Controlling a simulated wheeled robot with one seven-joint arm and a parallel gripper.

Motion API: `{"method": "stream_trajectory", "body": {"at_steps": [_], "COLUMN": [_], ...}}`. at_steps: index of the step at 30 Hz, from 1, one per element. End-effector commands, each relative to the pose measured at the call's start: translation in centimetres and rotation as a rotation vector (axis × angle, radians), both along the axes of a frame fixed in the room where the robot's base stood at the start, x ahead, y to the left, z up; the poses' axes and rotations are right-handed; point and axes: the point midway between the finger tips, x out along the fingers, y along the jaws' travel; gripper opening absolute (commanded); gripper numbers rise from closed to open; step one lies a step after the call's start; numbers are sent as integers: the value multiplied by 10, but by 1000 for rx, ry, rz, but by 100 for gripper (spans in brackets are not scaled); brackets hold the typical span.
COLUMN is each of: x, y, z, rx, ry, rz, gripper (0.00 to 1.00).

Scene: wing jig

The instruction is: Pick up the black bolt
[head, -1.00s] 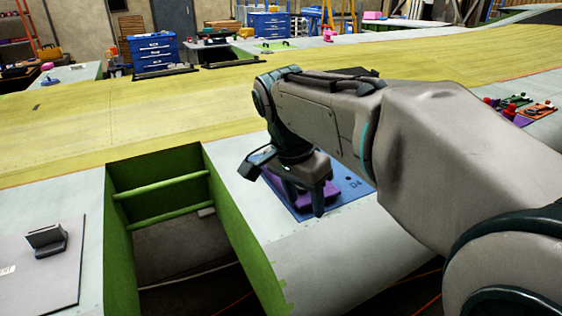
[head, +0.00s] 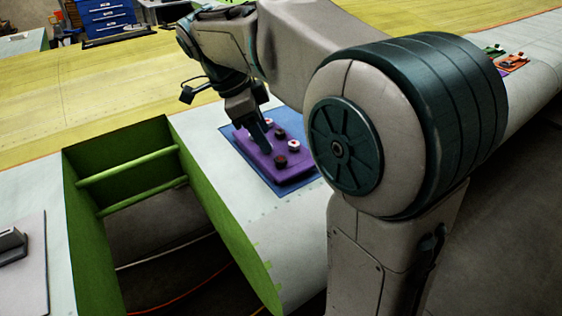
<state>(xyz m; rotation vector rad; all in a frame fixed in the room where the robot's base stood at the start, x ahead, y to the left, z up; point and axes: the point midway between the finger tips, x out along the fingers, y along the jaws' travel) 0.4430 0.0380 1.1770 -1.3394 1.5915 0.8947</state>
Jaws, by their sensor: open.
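A purple tray (head: 262,168) lies on a blue mat (head: 240,153) on the pale wing surface. Several small round pieces stand on the tray. One of them, dark-sided, near the tray's front, looks like the black bolt (head: 280,161), though it is too small to be sure. Lighter pieces with white and red on them (head: 293,146) stand behind it. My gripper (head: 257,139) is open and points down over the tray's left part, to the left of and behind the dark piece. My gripper hides part of the tray, and I see nothing between its fingers.
A green-walled opening (head: 85,205) with cross bars lies left of the tray. A grey plate with a dark block (head: 12,245) is at the far left. The yellow panel (head: 80,105) behind is mostly clear. Small coloured trays (head: 512,63) stand at the far right.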

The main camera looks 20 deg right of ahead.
Motion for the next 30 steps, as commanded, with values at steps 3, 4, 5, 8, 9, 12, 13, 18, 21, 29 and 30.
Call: {"method": "stream_trajectory", "body": {"at_steps": [3,4,5,8,9,12,13,18,21,29,30], "x": [-1,-2,-2,-2,-3,-6,-7,-8,-8,-7,-7], "y": [-6,-7,-7,-11,-13,-21,-24,-32,-33,-33,-33], "z": [-11,-13,-14,-19,-22,-34,-37,-57,-61,-61,-61], "rx": [0,0,0,0,-1,0,0,0,1,1,1], "ry": [1,1,1,1,2,2,3,1,-1,-1,-1], "rz": [-3,-3,-3,-4,-4,-5,-6,-4,-3,-3,-3], "gripper": [49,49,49,49,49,49,49,49,49,30,18]}}
